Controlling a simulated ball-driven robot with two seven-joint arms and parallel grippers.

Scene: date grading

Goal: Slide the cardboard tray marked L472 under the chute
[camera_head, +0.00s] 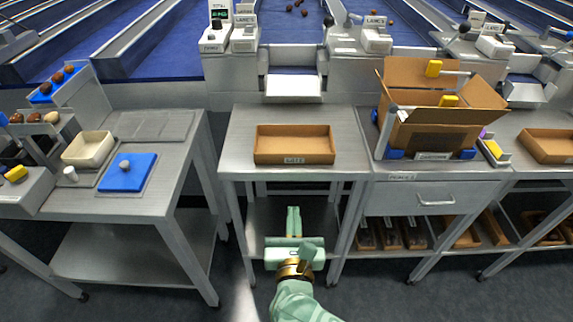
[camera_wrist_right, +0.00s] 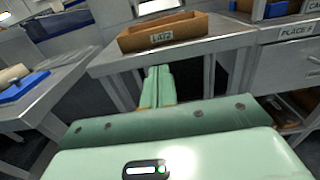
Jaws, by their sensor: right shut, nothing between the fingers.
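A low, open cardboard tray (camera_head: 294,158) sits on the middle metal table. It looks empty, and its small front label seems to read L472; it also shows in the right wrist view (camera_wrist_right: 165,41). The pale metal chute (camera_head: 293,86) is at the table's back, with bare tabletop between its lip and the tray. My right gripper (camera_head: 293,212) is in front of the table, below its top and apart from the tray. Its green fingers are together and empty, pointing toward the table; they also show in the right wrist view (camera_wrist_right: 157,82). My left gripper is not in view.
A large open cardboard box (camera_head: 436,108) with yellow and blue parts around it stands right of the tray, above a drawer (camera_head: 432,200). The left table (camera_head: 150,195) holds a blue mat (camera_head: 128,178) and a cream bin (camera_head: 88,149). Tabletop beside the tray is clear.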

